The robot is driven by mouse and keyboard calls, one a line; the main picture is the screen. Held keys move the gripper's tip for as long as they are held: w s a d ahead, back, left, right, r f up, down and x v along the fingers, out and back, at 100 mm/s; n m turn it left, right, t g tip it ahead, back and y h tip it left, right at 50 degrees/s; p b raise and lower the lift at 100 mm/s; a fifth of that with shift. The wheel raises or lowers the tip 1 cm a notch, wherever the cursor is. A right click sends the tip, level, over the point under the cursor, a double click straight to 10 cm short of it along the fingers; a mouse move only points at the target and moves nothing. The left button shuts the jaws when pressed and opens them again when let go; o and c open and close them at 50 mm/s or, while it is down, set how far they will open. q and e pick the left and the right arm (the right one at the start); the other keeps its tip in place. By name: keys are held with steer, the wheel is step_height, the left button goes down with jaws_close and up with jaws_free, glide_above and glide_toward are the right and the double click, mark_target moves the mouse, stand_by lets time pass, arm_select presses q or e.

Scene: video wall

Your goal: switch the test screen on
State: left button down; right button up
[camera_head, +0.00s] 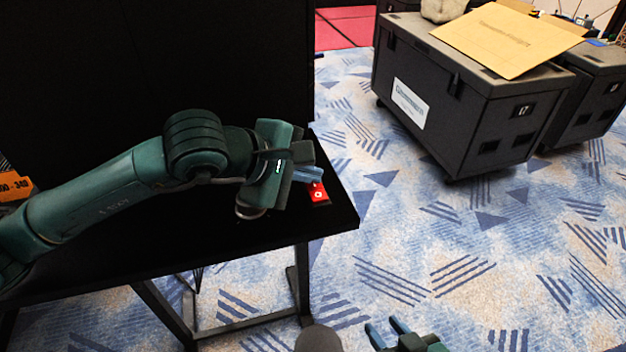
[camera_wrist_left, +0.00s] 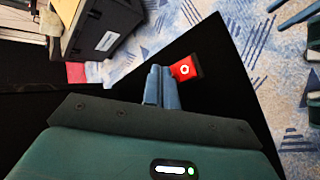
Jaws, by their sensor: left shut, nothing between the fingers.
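A small red switch with a white round mark (camera_head: 319,193) sits at the right end of a black table. It also shows in the left wrist view (camera_wrist_left: 184,69), just right of the fingertips. My left gripper (camera_head: 309,174) is shut and empty, its blue fingers right beside the switch; I cannot tell whether they touch it. The fingers also show in the left wrist view (camera_wrist_left: 162,78). A large black panel (camera_head: 240,60), perhaps the test screen, stands behind the table and shows no picture. My right gripper (camera_head: 386,327) is open and empty, low over the floor.
The black table (camera_head: 335,215) ends just right of the switch. Black wheeled cases (camera_head: 470,105) stand at the upper right, one with a tan envelope (camera_head: 508,38) on top. An orange label (camera_head: 14,187) is at the left edge. Patterned carpet (camera_head: 450,240) is clear between.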

mark_target(311, 196)
arm_select(q)
steer(key=shift+f+b, duration=0.2)
steer(key=shift+b, duration=0.1)
stand_by(0.5)
steer(key=shift+s+r, duration=0.2)
steer(key=shift+r, duration=0.6)
steer(key=shift+s+d+r+p, duration=0.1)
steer(key=shift+s+r+p, duration=0.15)
steer(key=shift+r, duration=0.45)
steer(key=shift+s+d+r+p, duration=0.15)
steer(key=shift+r+p, duration=0.2)
steer(key=shift+r, duration=0.35)
steer(key=shift+s+r+p, duration=0.2)
steer(key=shift+r+p, duration=0.1)
steer(key=shift+r, duration=0.4)
steer(key=shift+s+r, duration=0.15)
steer(key=shift+r, duration=0.1)
